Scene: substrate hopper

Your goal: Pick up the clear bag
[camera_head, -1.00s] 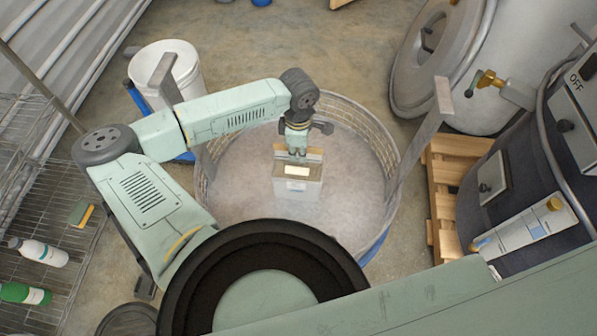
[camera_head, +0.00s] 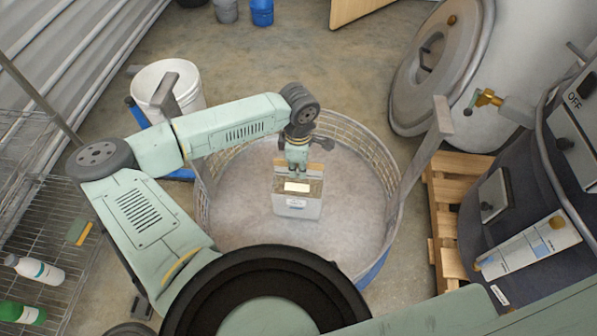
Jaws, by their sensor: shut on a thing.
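The clear bag (camera_head: 297,207) is a pale, see-through block-shaped bag with brownish contents near its top and a small white label. It is upright inside the round hopper (camera_head: 392,178), over the pale floor of it. My gripper (camera_head: 297,172) comes down from above and is shut on the top of the bag. The fingertips are small and partly hidden against the bag's top edge. I cannot tell whether the bag's bottom touches the hopper floor.
A white bucket (camera_head: 168,88) stands behind left of the hopper. A wooden pallet (camera_head: 460,185) and a dark tank (camera_head: 530,200) are at right. A wire shelf (camera_head: 35,215) with bottles (camera_head: 38,270) is at left. Open floor lies behind the hopper.

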